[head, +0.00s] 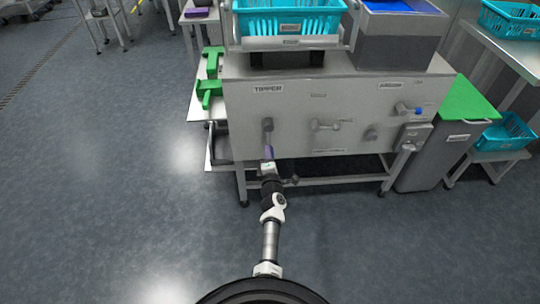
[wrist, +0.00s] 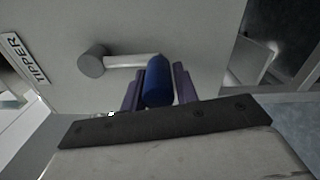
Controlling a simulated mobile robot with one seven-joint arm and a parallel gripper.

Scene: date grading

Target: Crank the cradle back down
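The grey tipper (head: 355,95) stands ahead, with a "TIPPER" label on its front. Its left crank (head: 267,126) has its arm hanging down from the hub in the head view. In the wrist view the crank's hub (wrist: 92,62) and pale arm (wrist: 130,61) lead to a blue handle (wrist: 158,82). My gripper (head: 269,154) is at this handle. Its purple fingers (wrist: 158,90) lie against both sides of the handle, shut on it. The cradle (head: 290,43) is on top of the tipper and holds a teal crate (head: 285,22), which looks about level.
A second crank (head: 325,125) and a blue-tipped knob (head: 408,108) are on the same front. A grey hopper (head: 397,40) with blue inside stands at the top right. A green-topped bin (head: 467,100) is to the right. The floor (head: 120,180) at left is clear.

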